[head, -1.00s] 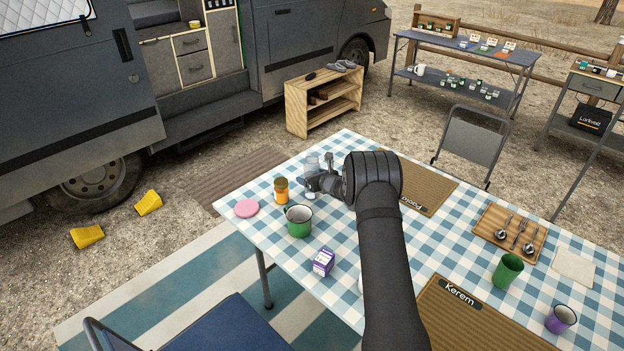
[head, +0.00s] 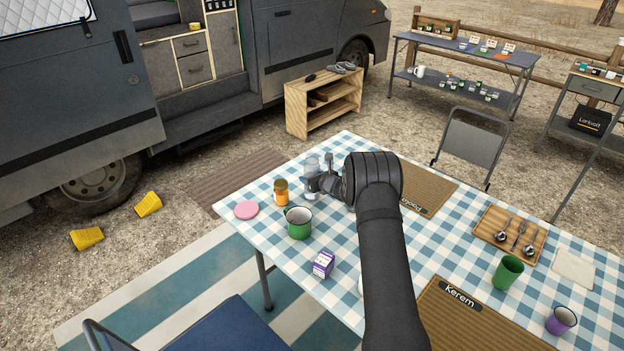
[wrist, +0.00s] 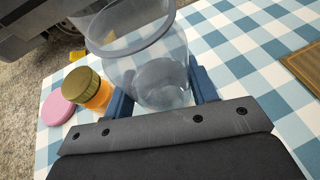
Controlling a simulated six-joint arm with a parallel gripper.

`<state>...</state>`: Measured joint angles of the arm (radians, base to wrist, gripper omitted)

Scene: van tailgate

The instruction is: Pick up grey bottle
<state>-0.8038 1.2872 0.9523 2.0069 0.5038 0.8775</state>
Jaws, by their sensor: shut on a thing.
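The grey bottle (head: 312,164) is see-through and stands about upright at the table's far left edge. The bottle's lower part is partly hidden by the gripper in the head view. I cannot tell whether its base touches the cloth.
An orange jar (head: 281,191) with a dark yellowish lid stands close left of the bottle. A green mug (head: 299,223), a pink disc (head: 246,210) and a purple-and-white box (head: 323,264) are nearer. A woven placemat (head: 428,188) lies to the right.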

